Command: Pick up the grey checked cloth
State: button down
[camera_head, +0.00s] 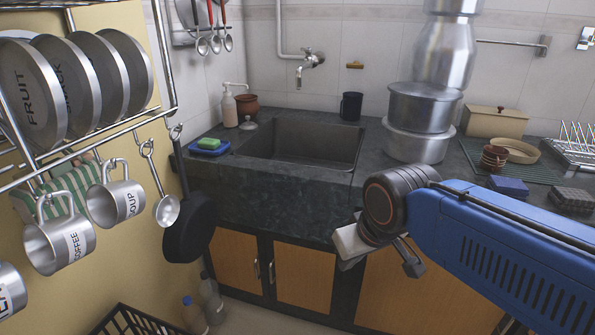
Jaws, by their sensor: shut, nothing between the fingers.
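The grey checked cloth (573,199) lies folded on the dark counter at the far right, just in front of the dish rack. A blue folded cloth (508,186) lies just left of it. My gripper (352,247) is in front of the counter's front edge, below and well left of the grey cloth. It is shut and empty, and partly hidden by my wrist. My blue arm reaches in from the right, passing in front of and below the cloths.
Stacked steel canisters (423,108), small brown bowls (494,158), a beige tin (494,122) and a wire dish rack (575,152) stand around the right counter. A sink (302,143) is left of the canisters. Steel mugs (117,202) hang from a rack at left.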

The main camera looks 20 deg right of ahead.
aim_at(571, 199)
jog(key=z, duration=2.1)
